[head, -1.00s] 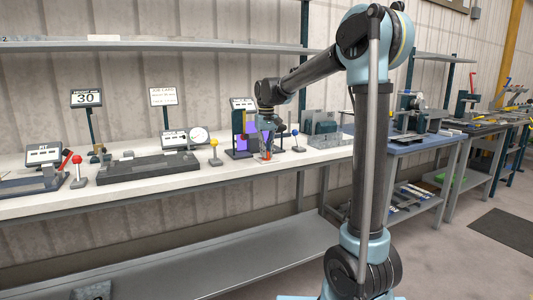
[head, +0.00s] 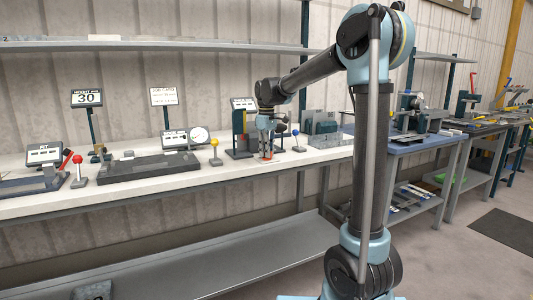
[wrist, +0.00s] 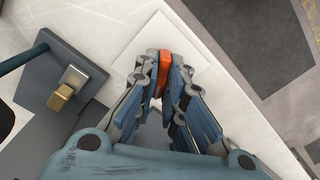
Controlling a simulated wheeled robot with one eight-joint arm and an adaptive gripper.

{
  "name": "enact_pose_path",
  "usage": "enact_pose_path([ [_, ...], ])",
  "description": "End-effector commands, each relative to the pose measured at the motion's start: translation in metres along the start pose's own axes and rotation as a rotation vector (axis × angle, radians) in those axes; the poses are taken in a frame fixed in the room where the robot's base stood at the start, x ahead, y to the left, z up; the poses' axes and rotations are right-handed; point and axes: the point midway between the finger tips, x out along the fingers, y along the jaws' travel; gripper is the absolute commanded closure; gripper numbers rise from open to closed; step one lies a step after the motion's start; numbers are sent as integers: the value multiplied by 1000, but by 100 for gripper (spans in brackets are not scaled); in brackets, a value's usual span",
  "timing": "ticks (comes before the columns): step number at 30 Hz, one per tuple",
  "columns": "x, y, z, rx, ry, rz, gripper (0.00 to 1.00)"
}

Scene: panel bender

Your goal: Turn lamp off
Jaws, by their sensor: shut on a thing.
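My gripper (head: 266,152) is low over the white bench, right beside a dark fixture (head: 239,125) with upright plates. In the wrist view its fingers (wrist: 164,75) close around a small orange-red piece (wrist: 164,60), which I take to be the lamp's switch. Its lower part is hidden by the fingers. A pale square plate (wrist: 190,40) lies below it. The fixture shows no purple glow now. The lamp's own body cannot be clearly made out.
In the wrist view, a grey base with a brass block (wrist: 60,97) lies left of the fingers.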

Motion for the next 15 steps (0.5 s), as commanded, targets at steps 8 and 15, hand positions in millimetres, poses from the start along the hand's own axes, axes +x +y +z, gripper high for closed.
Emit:
enact_pose_path([
  [8,0,2,1,-10,-2,4,100],
  [15,0,2,1,-10,-2,4,79],
])
